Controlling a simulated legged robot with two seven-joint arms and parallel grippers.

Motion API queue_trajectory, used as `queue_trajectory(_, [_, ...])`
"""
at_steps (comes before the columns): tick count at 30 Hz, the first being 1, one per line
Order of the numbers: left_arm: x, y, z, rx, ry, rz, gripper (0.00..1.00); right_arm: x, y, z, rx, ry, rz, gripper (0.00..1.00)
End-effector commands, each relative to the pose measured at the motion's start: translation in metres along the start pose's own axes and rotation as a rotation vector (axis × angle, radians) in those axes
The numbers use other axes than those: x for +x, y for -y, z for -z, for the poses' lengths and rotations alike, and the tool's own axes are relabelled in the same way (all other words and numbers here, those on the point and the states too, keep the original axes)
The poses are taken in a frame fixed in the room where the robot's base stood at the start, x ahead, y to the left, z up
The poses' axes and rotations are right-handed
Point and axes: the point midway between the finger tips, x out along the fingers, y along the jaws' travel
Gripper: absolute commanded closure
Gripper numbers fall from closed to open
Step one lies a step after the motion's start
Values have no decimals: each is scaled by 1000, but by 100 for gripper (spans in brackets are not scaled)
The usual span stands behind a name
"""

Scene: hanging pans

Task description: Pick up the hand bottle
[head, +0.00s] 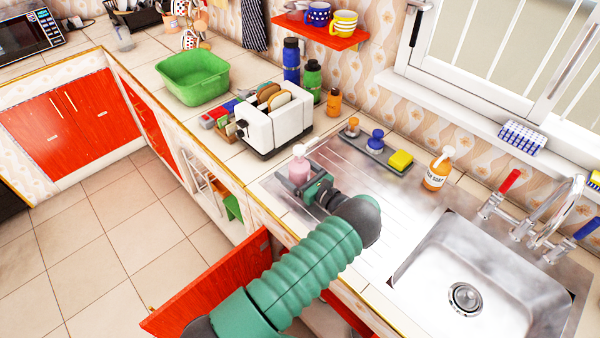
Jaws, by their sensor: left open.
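My left gripper (298,186) is open over the left end of the steel draining board. A pink bottle (299,167) with a pale top stands upright at its jaws and seems to be between or just behind the fingers. The gripper hides the bottle's lower part, and I cannot tell whether they touch. An orange pump bottle (436,173) with a white top and a label that seems to read "soap" stands upright by the sink, apart from the gripper. I cannot tell from the labels which one is the hand bottle. My right gripper is not in view.
A white toaster (276,126) stands left of the gripper. A grey tray (378,160) with a yellow sponge (400,160) lies behind it. The sink (470,275) and taps (530,220) are at the right. A red cupboard door (215,285) hangs open below.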

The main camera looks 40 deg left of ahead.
Motion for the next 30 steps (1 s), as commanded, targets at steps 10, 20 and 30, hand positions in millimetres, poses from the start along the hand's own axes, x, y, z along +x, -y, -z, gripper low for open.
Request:
queue_trajectory(10, [0,0,0,0,0,0,54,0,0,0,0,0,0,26])
queue_trajectory(20, [0,0,-1,-1,1,-1,97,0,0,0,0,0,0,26])
queue_trajectory(30, [0,0,-7,-3,3,0,100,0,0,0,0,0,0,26])
